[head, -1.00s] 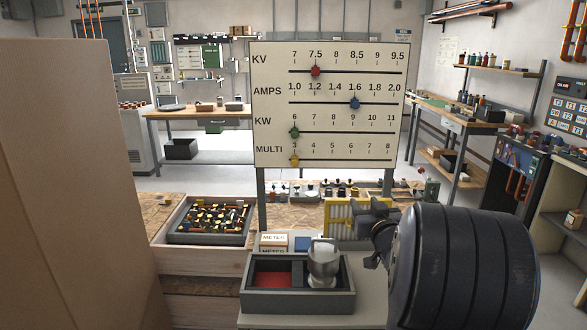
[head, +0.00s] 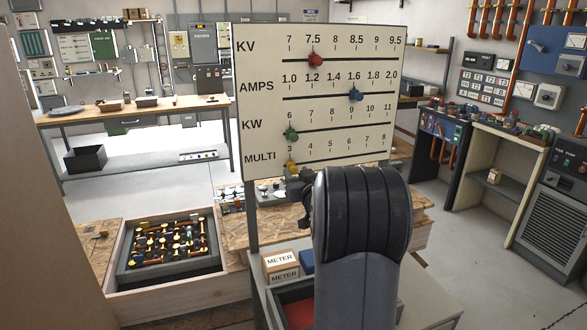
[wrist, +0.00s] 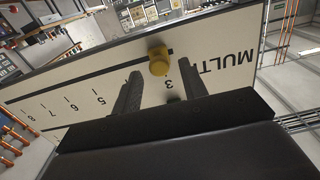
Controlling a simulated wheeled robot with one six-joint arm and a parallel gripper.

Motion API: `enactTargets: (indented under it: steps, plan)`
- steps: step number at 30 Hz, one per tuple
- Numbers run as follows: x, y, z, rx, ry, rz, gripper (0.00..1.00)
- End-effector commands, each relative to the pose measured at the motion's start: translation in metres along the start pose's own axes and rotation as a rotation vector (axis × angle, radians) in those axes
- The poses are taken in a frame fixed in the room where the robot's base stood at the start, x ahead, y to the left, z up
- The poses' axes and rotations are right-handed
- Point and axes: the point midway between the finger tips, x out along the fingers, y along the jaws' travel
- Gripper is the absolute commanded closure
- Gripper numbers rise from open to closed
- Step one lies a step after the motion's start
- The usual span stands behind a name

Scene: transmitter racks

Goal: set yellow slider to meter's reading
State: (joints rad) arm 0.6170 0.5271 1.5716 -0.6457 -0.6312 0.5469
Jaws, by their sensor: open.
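The white slider board (head: 350,45) has KV, AMPS, KW and MULTI rows. The yellow slider (head: 291,167) sits at the left end of the MULTI row, by the 3. The yellow slider (wrist: 158,62) also shows in the wrist view, where the board looks upside down. My gripper (wrist: 160,80) is open, its two fingers pointing at the board on either side of the yellow knob's line, apparently short of it. In the head view my gripper (head: 297,186) is just below the slider, partly hidden by my arm. No meter dial is readable.
The red slider (head: 316,60) is near 7.5, the blue slider (head: 355,95) at 1.6 and the green slider (head: 291,133) near 6. A METER-labelled block (head: 281,266) stands below the board. A tray of parts (head: 168,250) lies at left; a cardboard-coloured panel (head: 35,200) blocks the left edge.

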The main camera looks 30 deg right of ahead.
Motion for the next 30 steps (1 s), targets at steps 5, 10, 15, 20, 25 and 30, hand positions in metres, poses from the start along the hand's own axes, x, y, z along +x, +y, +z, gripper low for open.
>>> enactTargets:
  steps: [5,10,15,20,25,30]
  plan:
    - [0.023,0.0,-0.001,0.0,-0.001,0.0,0.59]
    - [0.033,0.0,0.0,0.0,-0.001,0.0,0.59]
    - [0.034,0.0,0.0,0.0,-0.001,0.0,0.59]
    - [0.034,0.0,0.0,0.0,-0.001,0.0,0.62]
    - [0.034,0.0,0.0,0.0,0.0,0.0,0.76]
    - [0.034,0.0,0.0,0.0,0.0,0.0,0.9]
